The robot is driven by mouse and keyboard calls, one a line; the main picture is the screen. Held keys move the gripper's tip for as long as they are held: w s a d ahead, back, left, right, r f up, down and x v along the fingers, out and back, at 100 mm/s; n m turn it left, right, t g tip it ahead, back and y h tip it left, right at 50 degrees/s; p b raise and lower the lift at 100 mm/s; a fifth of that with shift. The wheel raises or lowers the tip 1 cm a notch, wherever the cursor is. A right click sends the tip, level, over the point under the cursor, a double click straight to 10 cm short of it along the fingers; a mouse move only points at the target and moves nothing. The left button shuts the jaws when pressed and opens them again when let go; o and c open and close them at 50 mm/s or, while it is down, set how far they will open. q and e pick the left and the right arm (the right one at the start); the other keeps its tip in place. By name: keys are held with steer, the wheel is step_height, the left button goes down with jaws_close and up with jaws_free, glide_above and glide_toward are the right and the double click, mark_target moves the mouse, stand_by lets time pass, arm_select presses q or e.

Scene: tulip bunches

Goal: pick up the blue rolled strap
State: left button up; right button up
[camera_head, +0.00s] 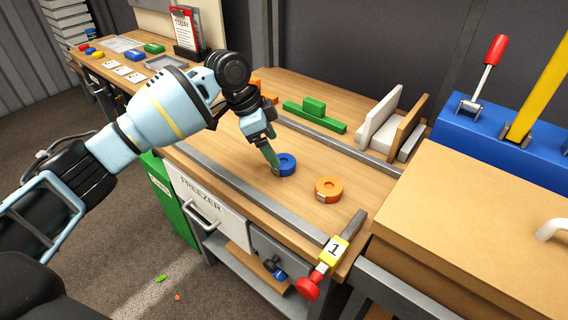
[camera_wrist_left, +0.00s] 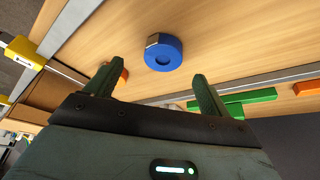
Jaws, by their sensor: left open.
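The blue rolled strap (camera_head: 286,164) lies flat on the wooden workbench, a round coil with a small metal buckle at its left side. In the left wrist view the blue rolled strap (camera_wrist_left: 163,53) shows ahead of the two fingertips, roughly centred between them. My left gripper (camera_head: 271,158) is just left of and above the strap in the head view, pointing down. In the left wrist view its green fingers (camera_wrist_left: 152,82) are spread apart with nothing between them. I cannot tell if a finger touches the strap. My right gripper is not in view.
An orange rolled strap (camera_head: 328,188) lies to the right of the blue one. Green blocks (camera_head: 314,117) sit behind it, with a white and wooden rack (camera_head: 392,128) farther right. A metal rail (camera_head: 250,196) runs along the bench front.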

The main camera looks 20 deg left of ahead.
mark_target(283, 161)
arm_select(q)
steer(key=shift+w+x, duration=0.15)
steer(key=shift+x, duration=1.25)
steer(key=shift+w+x, duration=0.15)
steer(key=shift+x, duration=1.25)
steer(key=shift+c, duration=0.4)
steer(key=c, duration=1)
